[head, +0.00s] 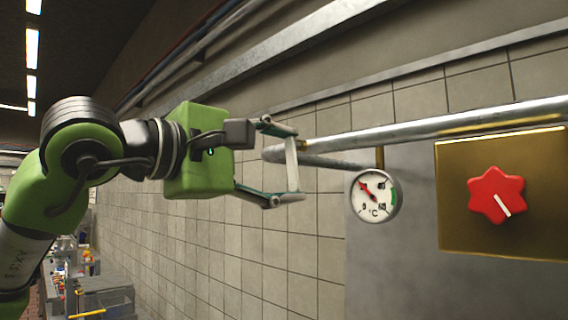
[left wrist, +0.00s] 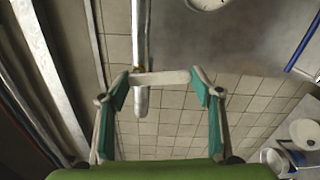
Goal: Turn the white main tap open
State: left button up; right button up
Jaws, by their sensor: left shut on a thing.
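The white main tap shows as a pale flat lever (head: 292,172) at the left end of the metal pipe in the head view. It stands nearly upright there. In the left wrist view the lever (left wrist: 165,77) lies crosswise over the pipe end. My left gripper (head: 287,163) reaches in from the left, with one finger at the lever's top and one at its bottom. The left wrist view shows the gripper (left wrist: 162,84) with a fingertip at each end of the lever, shut on it. My right gripper is in neither view.
The metal pipe (head: 440,126) runs along the tiled wall (head: 255,235). A round temperature gauge (head: 375,195) hangs below it. Farther right, a red knob (head: 496,194) sits on a brass panel (head: 455,225). Cluttered equipment (head: 100,298) stands at the lower left.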

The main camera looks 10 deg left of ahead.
pick_arm(q)
jog(key=o, duration=1.6)
jog(key=v, duration=1.2)
jog(key=shift+d, duration=0.15)
